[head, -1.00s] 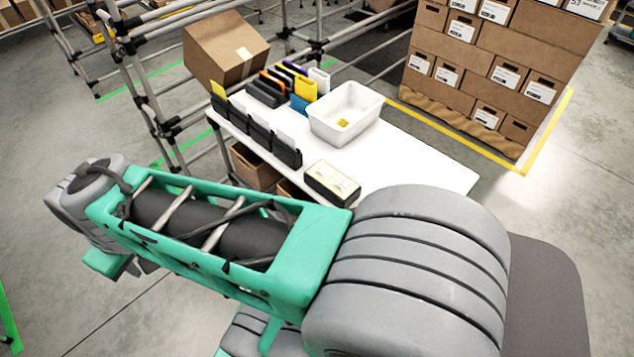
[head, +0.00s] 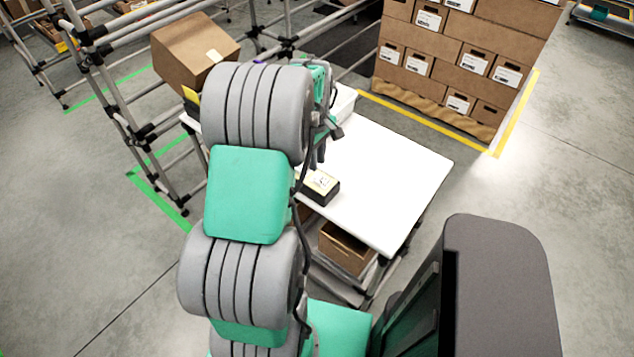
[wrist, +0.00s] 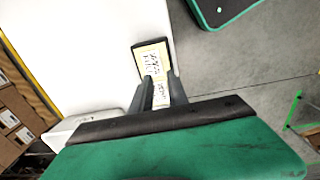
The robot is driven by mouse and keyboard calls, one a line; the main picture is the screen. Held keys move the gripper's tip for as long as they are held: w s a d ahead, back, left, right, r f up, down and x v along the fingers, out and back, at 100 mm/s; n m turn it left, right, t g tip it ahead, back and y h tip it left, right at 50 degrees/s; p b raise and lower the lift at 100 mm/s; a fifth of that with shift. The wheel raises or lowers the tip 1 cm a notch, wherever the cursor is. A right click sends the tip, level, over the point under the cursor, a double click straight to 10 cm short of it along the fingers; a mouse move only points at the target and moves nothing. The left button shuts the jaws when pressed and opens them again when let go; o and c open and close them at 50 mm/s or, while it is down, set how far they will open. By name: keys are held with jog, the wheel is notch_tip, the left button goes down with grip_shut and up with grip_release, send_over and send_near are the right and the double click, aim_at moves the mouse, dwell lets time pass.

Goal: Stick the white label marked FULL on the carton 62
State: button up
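A black box (head: 320,187) with a cream top bearing dark marks lies on the white table. It also shows in the wrist view (wrist: 152,62), its writing too small to read. My gripper (wrist: 161,88) points toward this box, fingers apart. A cream patch with dark marks shows between the fingers; I see no fingertip closed on it. A brown carton (head: 194,50) with a small white patch sits tilted on the rack at the upper left. I can read no number 62 on it and no FULL label.
The white table (head: 405,165) is bare on its right side. A white bin (head: 345,101) is partly behind my arm, as are the card holders. A brown box (head: 346,248) sits on a shelf below. Stacked labelled cartons (head: 455,65) stand behind a yellow floor line.

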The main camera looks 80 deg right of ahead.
aim_at(317, 181)
notch_tip(317, 181, down, 8)
jog(key=b, duration=0.4)
jog(key=shift+d+f+b, duration=0.1)
jog(key=shift+d+b, duration=0.05)
jog(key=shift+b, duration=0.2)
grip_shut()
dwell(0.6)
notch_tip(317, 181, up, 7)
jog(key=p, duration=0.5)
dwell(0.8)
jog(key=shift+w, duration=0.15)
